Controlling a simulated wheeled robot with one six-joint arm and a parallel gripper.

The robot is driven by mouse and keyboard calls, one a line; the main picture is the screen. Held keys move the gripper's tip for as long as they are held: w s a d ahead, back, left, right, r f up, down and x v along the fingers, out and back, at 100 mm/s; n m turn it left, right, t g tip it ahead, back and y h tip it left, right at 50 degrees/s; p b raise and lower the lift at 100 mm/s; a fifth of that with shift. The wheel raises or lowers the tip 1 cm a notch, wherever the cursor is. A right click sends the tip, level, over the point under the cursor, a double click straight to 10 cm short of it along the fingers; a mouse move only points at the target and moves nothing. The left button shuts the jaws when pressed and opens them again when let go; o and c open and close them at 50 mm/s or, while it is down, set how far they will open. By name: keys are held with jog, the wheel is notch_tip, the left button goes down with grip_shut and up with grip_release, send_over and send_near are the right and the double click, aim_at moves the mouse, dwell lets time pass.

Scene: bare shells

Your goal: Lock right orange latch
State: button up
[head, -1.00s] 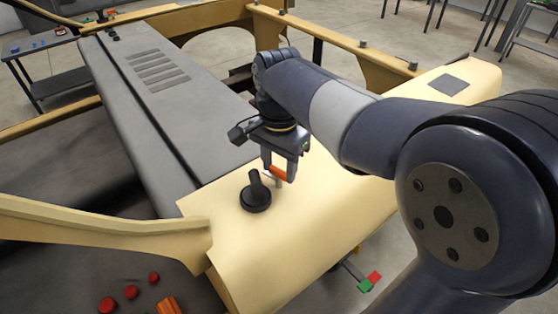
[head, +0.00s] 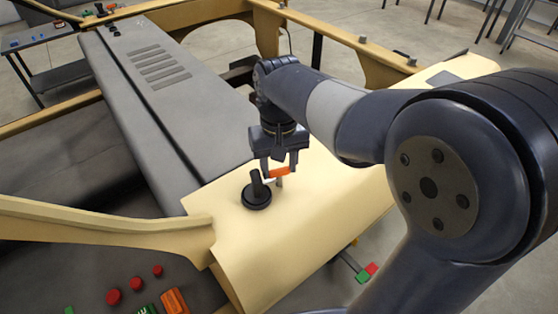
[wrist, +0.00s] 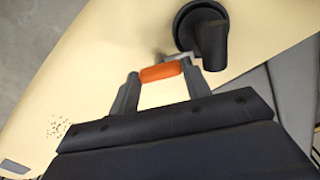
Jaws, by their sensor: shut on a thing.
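The orange latch (head: 281,171) is a small orange bar on a short grey post, on the cream shell near the black round knob. My gripper (head: 279,167) is shut on the orange latch, with one finger at each end of the bar. In the wrist view the orange latch (wrist: 161,72) spans between the two grey fingers of my gripper (wrist: 160,80), roughly level and slightly tilted. A small grey metal piece shows behind it, close to the knob. The latch's base is partly hidden.
The black knob (head: 256,192) with an upright stub stands just left of the latch. The cream shell (head: 300,225) is clear in front. A long grey panel (head: 160,110) lies to the left. Red buttons (head: 114,297) and an orange block (head: 173,301) sit at the lower left.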

jog(key=shift+n+p, duration=0.4)
jog(key=shift+n, duration=1.9)
jog(key=o, duration=1)
